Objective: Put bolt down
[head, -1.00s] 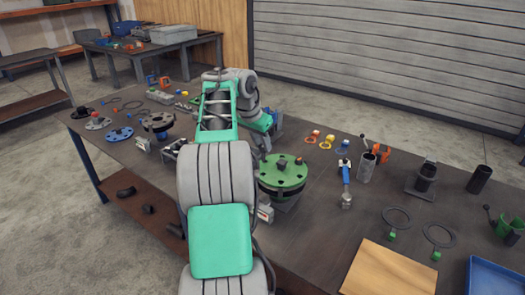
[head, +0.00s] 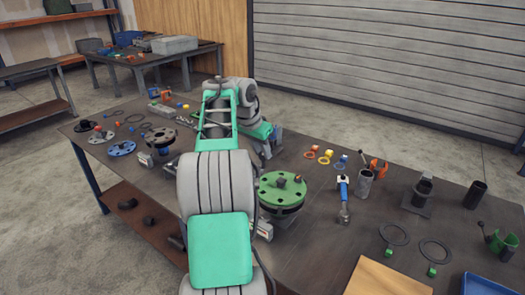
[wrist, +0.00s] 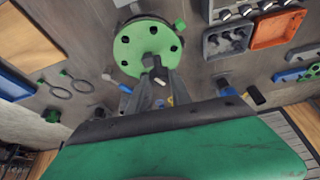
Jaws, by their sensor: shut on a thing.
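The green round flange (head: 282,192) with bolt holes sits on the pipe on the table, and a dark bolt head (head: 280,182) shows on its top. In the wrist view the flange (wrist: 140,45) lies beyond my fingertips, with dark holes around its rim. My gripper (wrist: 156,76) is shut on a small bolt (wrist: 160,79), of which only a pale part shows between the fingers. In the head view my gripper (head: 267,150) is just behind the flange and partly hidden by my arm. The wrist view does not show clearly whether the bolt touches the flange.
A blue-handled tool (head: 343,198) lies right of the flange. Orange, yellow and blue rings lie behind it. An orange tray (wrist: 277,28) and a grey bin (wrist: 226,40) show in the wrist view. Black rings (head: 394,234) and a wooden board (head: 388,279) are at front right.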

